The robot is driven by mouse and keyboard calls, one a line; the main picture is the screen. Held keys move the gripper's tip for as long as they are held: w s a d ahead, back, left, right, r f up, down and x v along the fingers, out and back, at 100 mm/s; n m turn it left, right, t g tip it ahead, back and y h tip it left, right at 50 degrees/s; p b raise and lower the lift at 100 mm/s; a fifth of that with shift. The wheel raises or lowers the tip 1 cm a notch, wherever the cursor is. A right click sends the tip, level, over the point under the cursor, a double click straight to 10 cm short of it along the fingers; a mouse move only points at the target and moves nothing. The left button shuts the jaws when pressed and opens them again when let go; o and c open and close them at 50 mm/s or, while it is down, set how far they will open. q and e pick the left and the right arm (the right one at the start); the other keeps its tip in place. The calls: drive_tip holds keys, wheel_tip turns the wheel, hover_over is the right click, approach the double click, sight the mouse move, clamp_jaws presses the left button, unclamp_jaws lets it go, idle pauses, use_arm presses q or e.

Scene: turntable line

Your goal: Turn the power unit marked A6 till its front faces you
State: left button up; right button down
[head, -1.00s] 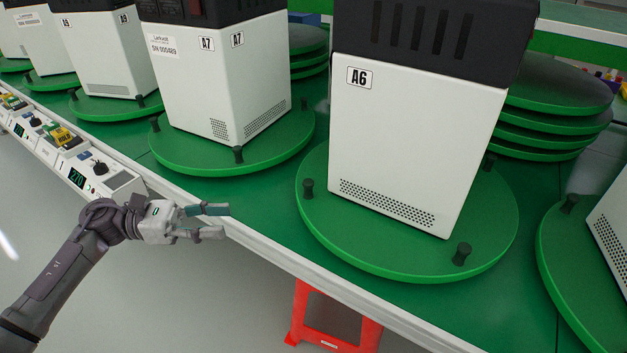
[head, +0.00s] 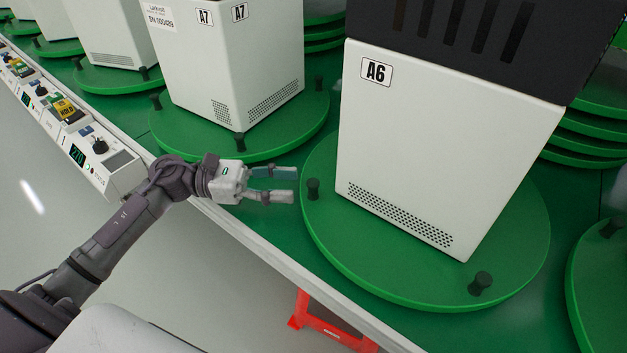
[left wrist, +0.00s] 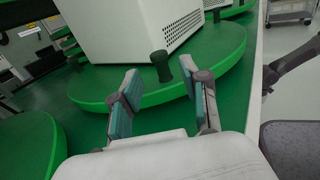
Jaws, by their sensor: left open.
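The power unit marked A6 (head: 440,150) is a white box with a black top, standing on a round green turntable (head: 420,283). The face turned towards me carries the A6 label and a perforated vent strip along its bottom. Black pegs stand on the turntable's rim, one at its left (head: 313,188) and one at its near edge (head: 480,284). My left gripper (head: 290,184) is open and empty just left of the left peg. In the left wrist view, a peg (left wrist: 161,66) stands just beyond and between the open fingertips (left wrist: 158,78). My right gripper is not in view.
Another turntable (head: 600,275) is at the right edge. Control boxes (head: 100,160) line the belt's front edge. A red stool (head: 325,325) is below.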

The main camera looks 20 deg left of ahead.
sight(313, 197)
use_arm(q)
drive_tip(key=x, duration=0.5)
drive_tip(key=shift+w+d+p, duration=0.1)
drive_tip(key=shift+d+p, duration=0.2)
drive_tip(key=shift+d, duration=0.05)
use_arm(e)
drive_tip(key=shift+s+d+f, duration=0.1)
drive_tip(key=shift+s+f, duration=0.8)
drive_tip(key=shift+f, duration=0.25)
use_arm(q)
clamp_jaws()
